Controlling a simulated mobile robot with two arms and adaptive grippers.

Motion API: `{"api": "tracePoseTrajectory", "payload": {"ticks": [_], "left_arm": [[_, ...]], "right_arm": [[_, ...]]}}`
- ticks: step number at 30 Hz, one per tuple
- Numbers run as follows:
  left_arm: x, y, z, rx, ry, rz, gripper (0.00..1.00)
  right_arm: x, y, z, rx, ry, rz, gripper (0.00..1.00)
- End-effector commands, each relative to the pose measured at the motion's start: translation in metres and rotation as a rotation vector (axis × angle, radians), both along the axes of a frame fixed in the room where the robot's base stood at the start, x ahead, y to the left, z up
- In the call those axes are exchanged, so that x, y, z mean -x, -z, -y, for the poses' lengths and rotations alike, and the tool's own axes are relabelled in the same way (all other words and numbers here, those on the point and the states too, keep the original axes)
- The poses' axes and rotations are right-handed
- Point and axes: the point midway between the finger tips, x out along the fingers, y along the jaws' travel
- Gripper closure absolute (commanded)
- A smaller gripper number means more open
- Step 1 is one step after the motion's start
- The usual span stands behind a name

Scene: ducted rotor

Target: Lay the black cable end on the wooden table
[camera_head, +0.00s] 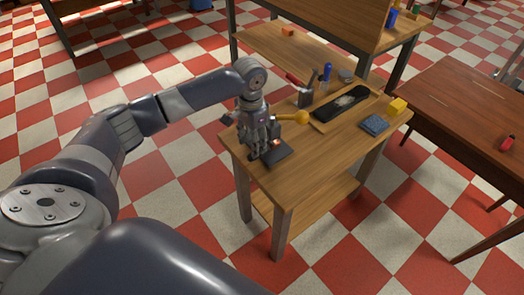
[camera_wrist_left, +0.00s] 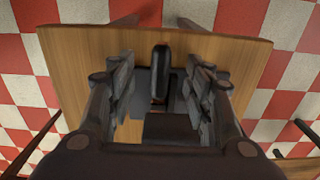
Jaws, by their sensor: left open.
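A wooden table (camera_head: 322,147) stands right of the centre in the head view. Its top (camera_wrist_left: 75,65) also fills the middle of the left wrist view. My left gripper (camera_head: 261,148) is over the table's near left corner, pointing down. In the left wrist view, its two fingers (camera_wrist_left: 160,95) are apart. A narrow black piece (camera_wrist_left: 161,70), probably the black cable end, shows between them with gaps on both sides. I cannot tell whether it touches the tabletop. A dark flat piece (camera_head: 281,154) lies by the fingertips. My right gripper is not in view.
A tray with a black item (camera_head: 340,104), a yellow block (camera_head: 397,106), a blue-grey cloth (camera_head: 374,125) and upright tools (camera_head: 326,74) occupy the table's far and right parts. The table's near middle is clear.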

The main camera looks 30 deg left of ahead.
Motion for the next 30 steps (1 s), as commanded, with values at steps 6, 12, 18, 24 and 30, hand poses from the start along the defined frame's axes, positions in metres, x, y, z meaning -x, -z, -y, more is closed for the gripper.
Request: {"api": "tracePoseTrajectory", "payload": {"ticks": [6,12,18,24,30], "left_arm": [[0.000,0.030,-0.002,-0.001,-0.001,-0.004,0.53],[-0.001,0.050,-0.002,0.000,0.001,-0.001,0.53],[-0.001,0.051,-0.002,-0.001,0.001,0.000,0.53],[-0.001,0.051,-0.002,-0.001,0.001,0.000,0.92],[-0.001,0.051,-0.002,-0.001,0.001,0.000,1.00]], "right_arm": [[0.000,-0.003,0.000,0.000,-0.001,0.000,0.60],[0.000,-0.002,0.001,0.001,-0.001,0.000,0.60],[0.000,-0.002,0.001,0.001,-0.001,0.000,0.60],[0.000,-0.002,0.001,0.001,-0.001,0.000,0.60],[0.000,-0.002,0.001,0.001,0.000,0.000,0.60]]}}
